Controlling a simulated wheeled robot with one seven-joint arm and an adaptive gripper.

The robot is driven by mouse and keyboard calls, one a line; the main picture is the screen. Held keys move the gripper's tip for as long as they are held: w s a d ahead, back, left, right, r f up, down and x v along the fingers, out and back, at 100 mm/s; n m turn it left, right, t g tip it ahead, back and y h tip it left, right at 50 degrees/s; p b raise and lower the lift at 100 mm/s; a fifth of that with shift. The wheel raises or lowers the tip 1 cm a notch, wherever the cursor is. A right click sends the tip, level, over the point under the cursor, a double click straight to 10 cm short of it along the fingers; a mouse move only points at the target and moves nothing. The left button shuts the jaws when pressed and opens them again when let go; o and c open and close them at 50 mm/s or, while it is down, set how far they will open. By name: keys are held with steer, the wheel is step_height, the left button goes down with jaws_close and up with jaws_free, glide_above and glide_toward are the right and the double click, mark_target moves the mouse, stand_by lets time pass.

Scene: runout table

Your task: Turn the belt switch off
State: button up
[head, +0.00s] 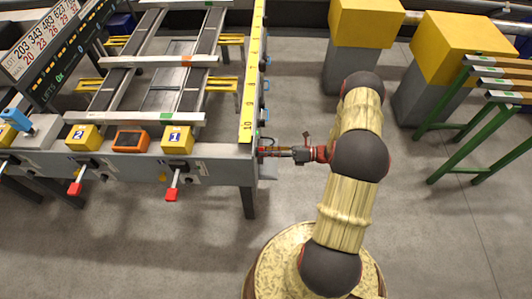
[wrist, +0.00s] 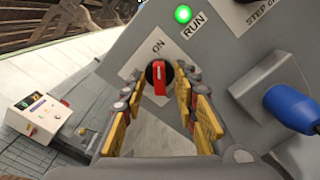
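The belt switch (wrist: 159,84) is a black round knob with a red handle on a grey panel (wrist: 215,65), seen in the wrist view. Its red handle stands roughly upright, below the printed word ON. Any OFF mark is hidden or out of view. A green RUN lamp (wrist: 183,14) above it glows. My gripper (wrist: 158,96) is open, its yellow-padded fingers on either side of the knob with gaps between; I cannot tell how deep they reach. In the head view my gripper (head: 272,152) is at the right end of the table (head: 225,160); the switch cannot be made out there.
A blue plug (wrist: 295,108) sticks out of the panel right of my gripper. In the head view, levers with red grips (head: 172,194) line the table's front. Yellow-topped blocks (head: 365,22) and a green-legged stand (head: 465,130) are at right. The floor in front is clear.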

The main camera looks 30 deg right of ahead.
steer(key=shift+c, duration=1)
jaws_close()
steer(key=shift+n, duration=0.3)
steer(key=n+b, duration=0.2)
steer(key=n, duration=1.5)
steer(key=shift+n, duration=0.3)
